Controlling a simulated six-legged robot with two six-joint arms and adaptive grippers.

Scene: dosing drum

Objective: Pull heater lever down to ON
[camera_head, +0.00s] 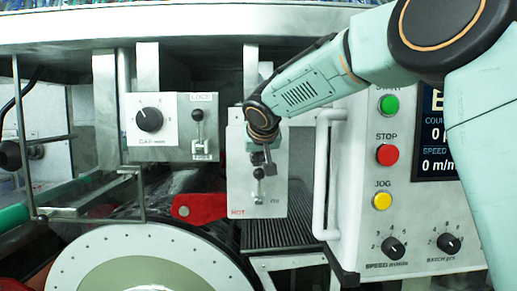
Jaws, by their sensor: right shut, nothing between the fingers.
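The heater panel (275,203) is a pale plate in the middle, marked HOT in red at its lower left and with a small label at its lower right. A small dark lever knob (259,173) shows on it, just below my gripper, above a short slot. My right gripper (268,164) is in front of the panel's upper middle, pointing down, shut and empty. It is at or very near the knob; I cannot tell whether they touch. My gripper and wrist hide the upper part of the lever plate. My left gripper is not in view.
Left is a gap control box (170,145) with a black dial and a LOCK lever (198,115). A red arm (200,208) and a large drum (150,262) lie below. Right stand a white vertical handle (320,170) and a button panel (350,215) close to my right arm.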

